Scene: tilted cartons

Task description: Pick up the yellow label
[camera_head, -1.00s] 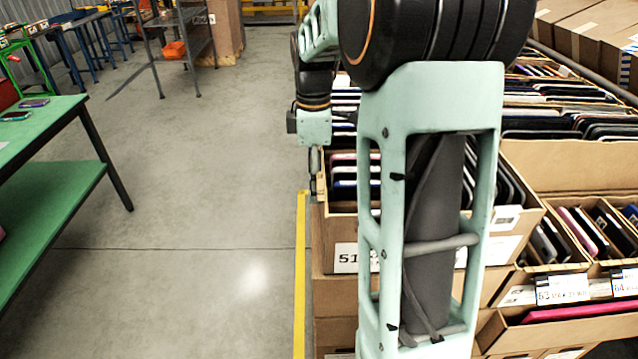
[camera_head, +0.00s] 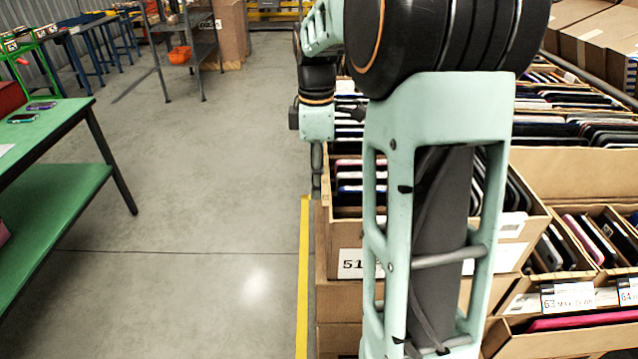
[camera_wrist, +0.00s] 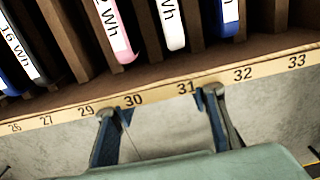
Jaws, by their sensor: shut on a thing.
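The yellow label (camera_wrist: 62,118) is a long pale strip printed with numbers from 26 to 33, running along the front edge of a brown carton in the wrist view. My gripper (camera_wrist: 160,105) has its two blue-grey fingertips at the strip's lower edge, one near 30 and one near 31. The fingertips stand apart, with the strip between and behind them, and my gripper is shut on it. The exact contact is hard to see. In the head view, my gripper (camera_head: 317,168) hangs small at the left edge of the carton marked 51 (camera_head: 348,263).
Several slim cases with white labels (camera_wrist: 172,22) stand in slots behind the strip. Full cartons (camera_head: 575,170) fill the right side. A green table (camera_head: 45,135) stands at the left. The grey floor (camera_head: 200,200) between is clear, with a yellow floor line (camera_head: 304,280).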

